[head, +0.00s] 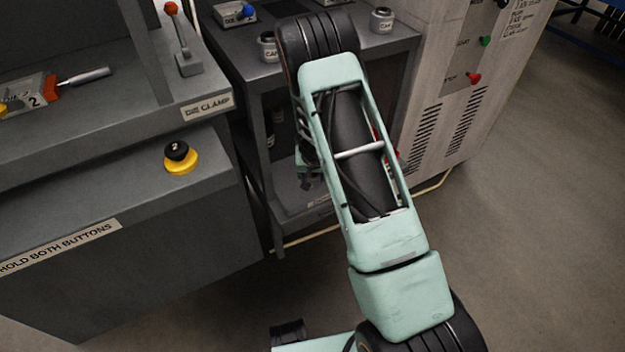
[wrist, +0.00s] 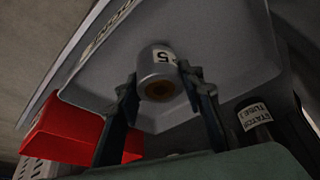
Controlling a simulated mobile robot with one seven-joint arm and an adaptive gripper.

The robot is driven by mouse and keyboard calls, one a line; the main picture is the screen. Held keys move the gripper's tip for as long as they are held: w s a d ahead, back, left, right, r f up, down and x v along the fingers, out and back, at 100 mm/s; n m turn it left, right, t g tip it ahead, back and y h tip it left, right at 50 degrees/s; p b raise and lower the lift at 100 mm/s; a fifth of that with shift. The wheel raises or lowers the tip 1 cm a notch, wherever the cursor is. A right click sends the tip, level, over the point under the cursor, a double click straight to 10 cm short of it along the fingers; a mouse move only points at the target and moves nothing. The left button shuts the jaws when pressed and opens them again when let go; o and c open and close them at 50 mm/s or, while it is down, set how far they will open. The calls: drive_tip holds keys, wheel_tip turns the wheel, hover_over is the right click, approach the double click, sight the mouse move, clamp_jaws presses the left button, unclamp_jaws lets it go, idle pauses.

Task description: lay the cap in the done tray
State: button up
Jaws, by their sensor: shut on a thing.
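In the wrist view, my gripper (wrist: 158,84) is shut on the cap (wrist: 157,62), a short silver-grey cylinder with a white label reading 5 and a brown recess in its near end. One finger is on each side of it. Behind the cap is a wide grey tray (wrist: 225,62) with a labelled rim; the label is hard to read, but this looks like the done tray. I cannot tell whether the cap touches the tray. In the head view my arm hides most of the gripper and the cap.
A red bin (wrist: 70,132) is left of the gripper in the wrist view, and a dark labelled tube (wrist: 254,120) is at right. A bench (head: 100,125) stands left, a vented cabinet (head: 455,85) right.

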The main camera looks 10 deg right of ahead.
drive_tip(key=shift+w+f, duration=0.1)
drive_tip(key=shift+f, duration=0.3)
drive_tip(key=shift+f, duration=0.25)
drive_tip(key=o, duration=1.4)
drive_tip(key=shift+r, duration=0.1)
drive_tip(key=shift+r, duration=0.3)
drive_tip(key=p+v, duration=0.4)
drive_tip(key=v, duration=0.7)
drive_tip(key=shift+s+r, duration=0.2)
drive_tip(key=shift+r, duration=0.1)
